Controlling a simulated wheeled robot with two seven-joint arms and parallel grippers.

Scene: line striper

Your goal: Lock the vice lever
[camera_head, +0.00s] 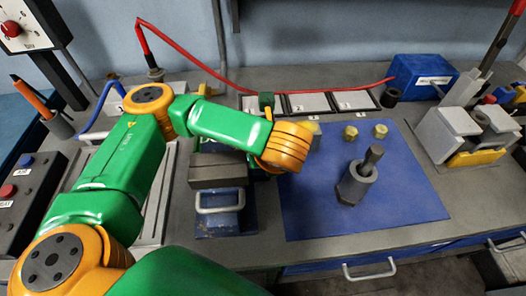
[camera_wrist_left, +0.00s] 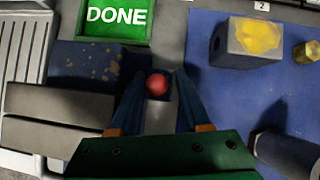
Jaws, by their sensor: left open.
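The vice, with blue body and grey jaws (camera_head: 218,172), stands left of the blue mat in the head view. In the left wrist view its grey jaws (camera_wrist_left: 55,122) lie at the left. A red ball knob (camera_wrist_left: 157,84), seemingly the lever's end, sits between the fingertips of my left gripper (camera_wrist_left: 158,80). The fingers are apart on either side of it, and I cannot tell whether either touches it. The lever's shaft is largely hidden. In the head view my orange wrist hides the fingers and the knob. My right gripper is not in view.
A green DONE tray (camera_wrist_left: 114,18) lies beyond the fingers. On the blue mat (camera_head: 400,210) stand a grey socket piece with a rod (camera_head: 357,183) and small brass nuts (camera_head: 380,131). A red cable (camera_head: 310,92) runs along the back. The mat's front is clear.

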